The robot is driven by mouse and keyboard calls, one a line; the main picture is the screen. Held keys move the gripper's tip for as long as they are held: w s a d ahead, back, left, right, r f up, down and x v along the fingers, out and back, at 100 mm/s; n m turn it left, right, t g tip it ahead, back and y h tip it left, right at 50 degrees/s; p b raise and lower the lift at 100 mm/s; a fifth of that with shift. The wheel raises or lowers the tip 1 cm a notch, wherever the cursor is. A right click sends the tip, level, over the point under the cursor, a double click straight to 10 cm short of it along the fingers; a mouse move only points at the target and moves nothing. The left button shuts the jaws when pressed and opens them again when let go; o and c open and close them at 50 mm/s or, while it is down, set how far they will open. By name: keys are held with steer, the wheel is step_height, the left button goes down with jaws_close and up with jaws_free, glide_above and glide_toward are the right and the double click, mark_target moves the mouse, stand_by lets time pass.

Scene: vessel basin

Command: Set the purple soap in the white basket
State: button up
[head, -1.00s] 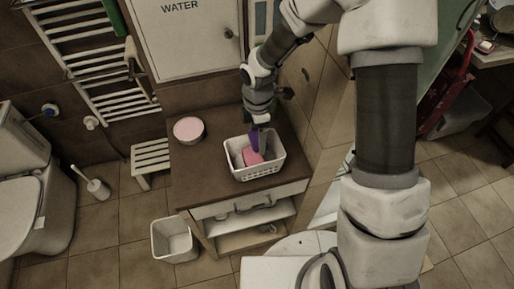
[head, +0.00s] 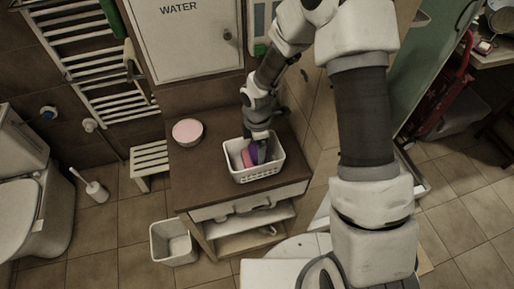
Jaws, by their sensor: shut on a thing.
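The purple soap (head: 254,154) is between the fingers of my gripper (head: 260,148), low inside the white basket (head: 258,175). My gripper is shut on it, and its fingers reach below the basket's rim. A pink item (head: 245,159) is in the basket just left of the purple soap. I cannot tell whether the soap touches the basket's floor, as the front wall and my gripper hide its lower part. The basket stands on the brown top of a small cabinet (head: 205,180).
A round pink-topped container (head: 187,132) stands on the cabinet to the basket's left. A wall cabinet marked WATER (head: 185,40) is behind. A white stool (head: 149,160) and a white bin (head: 173,242) are on the floor to the left.

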steer(key=shift+f, duration=0.2)
steer(key=o, duration=1)
steer(key=shift+r, duration=0.1)
steer(key=shift+o, duration=0.2)
steer(key=shift+r, duration=0.1)
